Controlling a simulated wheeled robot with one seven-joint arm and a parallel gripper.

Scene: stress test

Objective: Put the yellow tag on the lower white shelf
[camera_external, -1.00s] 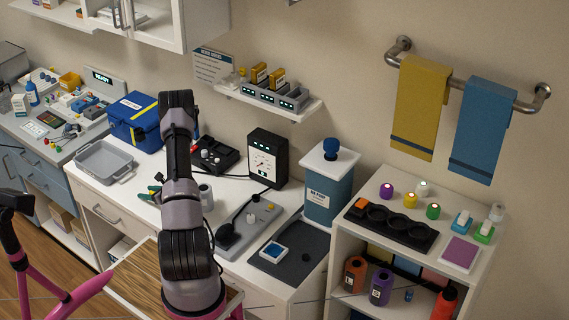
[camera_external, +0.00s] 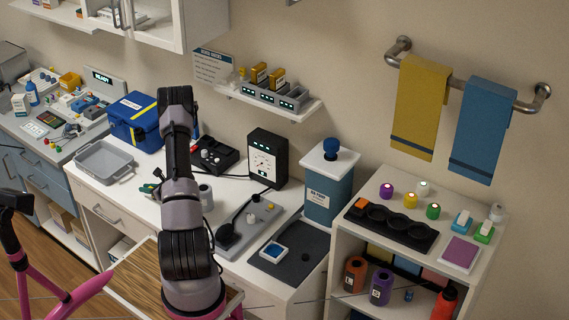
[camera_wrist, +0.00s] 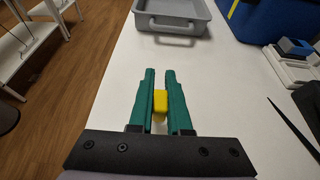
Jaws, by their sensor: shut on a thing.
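My gripper (camera_wrist: 160,73) has two green fingers, shut on a small yellow tag (camera_wrist: 160,99) between them, above the white counter. In the external view the green fingers (camera_external: 148,188) show just left of my arm; the tag is hidden there. A white wall shelf (camera_external: 312,108) holds a grey rack with two yellow-brown items. At the right, a white shelf unit (camera_external: 340,228) has a lower shelf (camera_external: 345,294) with dark orange and purple bottles. I cannot tell which is the lower white shelf.
A grey tray (camera_external: 104,160) and a blue case (camera_external: 135,122) stand on the counter beyond my gripper; the tray also shows in the wrist view (camera_wrist: 172,27). A black gauge box (camera_external: 267,158) and a blue canister (camera_external: 328,190) stand to the right. Bare counter surrounds my fingers.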

